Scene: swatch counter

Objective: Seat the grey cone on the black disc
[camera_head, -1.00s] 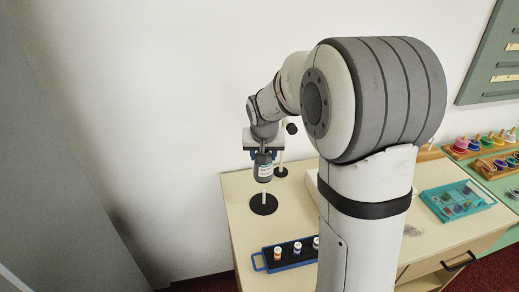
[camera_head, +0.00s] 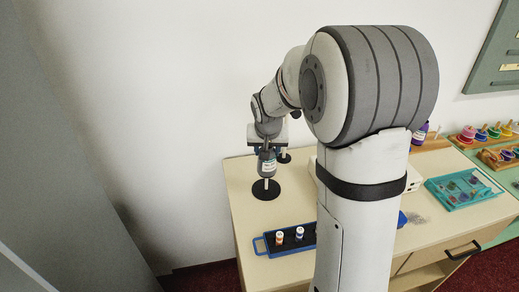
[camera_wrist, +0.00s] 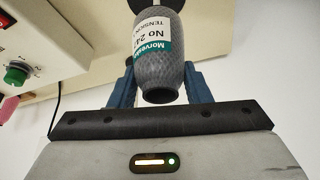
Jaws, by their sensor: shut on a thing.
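The grey cone (camera_head: 266,168) is a patterned grey spool with a white and teal label. It is upright in my gripper (camera_head: 267,152), which is shut on it. In the wrist view the cone (camera_wrist: 160,65) sits between the blue fingers of my gripper (camera_wrist: 158,92). The black disc (camera_head: 259,193) lies on the counter straight below the cone, with a short length of white post (camera_head: 267,183) showing between them. The cone's lower end is just above the disc, apart from it. Whether the post is inside the cone is hidden.
A second, smaller dark base (camera_head: 285,158) stands close behind. A blue tray (camera_head: 268,247) with small spools lies in front. A pale box (camera_head: 313,168) is partly behind my arm. A teal tray (camera_head: 435,186) lies at right. The wall is close at left.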

